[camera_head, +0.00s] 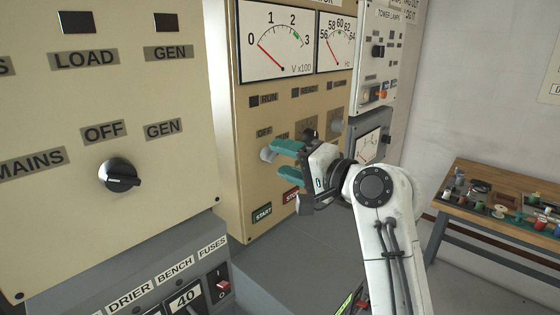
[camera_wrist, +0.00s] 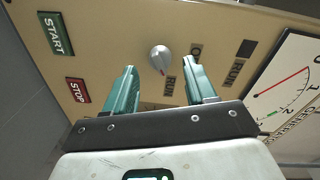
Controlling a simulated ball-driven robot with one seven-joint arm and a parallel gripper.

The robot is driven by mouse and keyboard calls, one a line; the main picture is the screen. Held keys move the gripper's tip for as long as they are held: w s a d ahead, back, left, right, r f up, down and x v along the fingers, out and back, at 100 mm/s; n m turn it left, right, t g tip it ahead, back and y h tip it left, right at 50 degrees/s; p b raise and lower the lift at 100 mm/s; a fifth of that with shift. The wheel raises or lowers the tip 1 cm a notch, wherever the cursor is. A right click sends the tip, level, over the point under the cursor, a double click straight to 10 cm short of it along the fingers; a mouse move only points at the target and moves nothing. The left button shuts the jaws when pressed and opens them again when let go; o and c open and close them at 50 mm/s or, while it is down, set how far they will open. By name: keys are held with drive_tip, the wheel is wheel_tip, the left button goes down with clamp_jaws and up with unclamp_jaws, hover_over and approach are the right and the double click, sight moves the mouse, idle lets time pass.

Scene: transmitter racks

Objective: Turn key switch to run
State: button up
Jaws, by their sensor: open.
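The key switch is a round silver knob (camera_wrist: 160,57) on the beige panel. A small red mark shows on its lower edge in the wrist view, on the side of the nearby RUN label (camera_wrist: 170,85). A second label (camera_wrist: 196,50), partly hidden by a finger, starts with O. My gripper (camera_wrist: 159,67) is open, with one teal fingertip on each side of the knob in that picture. I cannot tell whether the fingers reach around it or touch it. In the head view the knob (camera_head: 267,154) shows just past the upper finger of my gripper (camera_head: 286,168).
A green START button (camera_head: 262,213) and a red STOP button (camera_head: 291,196) sit below the knob. Meters (camera_head: 277,40) are above. A mains selector cabinet (camera_head: 90,200) stands at left. A wooden bench (camera_head: 500,180) with small parts is at right.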

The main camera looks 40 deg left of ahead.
drive_tip(key=s+d+b, duration=0.1)
drive_tip(key=d+b, duration=0.1)
drive_tip(key=d, duration=0.6)
drive_tip(key=shift+d+r, duration=0.15)
drive_tip(key=shift+d, duration=0.1)
drive_tip(key=s+d+f+m+t+h, duration=0.15)
drive_tip(key=d+f+h, duration=0.25)
drive_tip(key=d+f, duration=1)
drive_tip(key=s+d+f+m+t+h, duration=0.15)
drive_tip(key=d+f+h, duration=0.35)
drive_tip(key=d+f, duration=0.95)
drive_tip(key=s+d+f+h, duration=0.5)
drive_tip(key=s+d+f, duration=0.6)
drive_tip(key=s+f, duration=0.3)
drive_tip(key=s+d+f+g+h, duration=0.1)
drive_tip(key=s+d+f+g, duration=0.1)
drive_tip(key=s+d, duration=0.3)
drive_tip(key=s+d+f+g+h, duration=0.1)
drive_tip(key=s+d+f+h, duration=0.1)
drive_tip(key=s+d, duration=0.4)
drive_tip(key=s, duration=0.5)
drive_tip(key=shift+g+h, duration=0.3)
drive_tip(key=shift+g, duration=0.1)
drive_tip(key=shift+a, duration=0.1)
drive_tip(key=shift+c, duration=0.5)
